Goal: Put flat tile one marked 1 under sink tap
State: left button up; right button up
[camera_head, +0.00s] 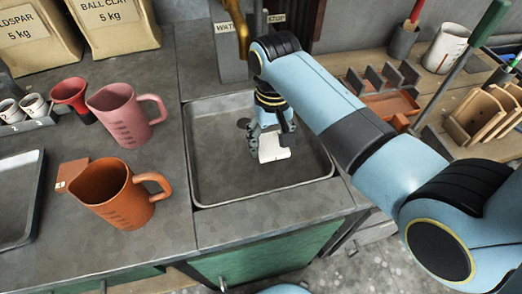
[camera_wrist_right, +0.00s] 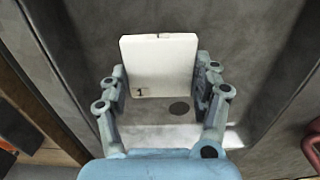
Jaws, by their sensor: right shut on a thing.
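The flat tile (camera_head: 273,148) is a white square plate, held inside the sink basin (camera_head: 215,180). In the right wrist view the tile (camera_wrist_right: 160,62) shows a small black "1" at its lower left corner. My right gripper (camera_head: 268,143) is shut on the tile, with one finger at each side edge; it also shows in the right wrist view (camera_wrist_right: 160,78). The tile looks clear of the basin floor. The brass sink tap (camera_head: 243,30) is behind the basin, partly hidden by my right arm; its outlet is hard to make out. My left gripper is out of view.
A pink jug (camera_head: 122,118) and an orange jug (camera_head: 115,195) stand on the counter left of the sink. A grey tray (camera_head: 22,215) lies at far left. Wooden racks (camera_head: 480,118) and tool pots are at right. The basin's left part is clear.

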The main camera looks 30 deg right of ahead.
aim_at(262, 152)
jog(key=shift+w+a+f, duration=0.45)
jog(key=shift+a, duration=0.1)
jog(key=shift+w+a+f, duration=0.1)
jog(key=shift+a+f, duration=0.1)
jog(key=shift+a, duration=0.05)
jog(key=shift+f, duration=0.3)
notch_tip(262, 152, down, 3)
jog(key=shift+f, duration=0.2)
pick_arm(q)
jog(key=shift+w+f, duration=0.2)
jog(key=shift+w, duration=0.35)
pick_arm(e)
jog(key=shift+f, duration=0.1)
jog(key=o, duration=1.4)
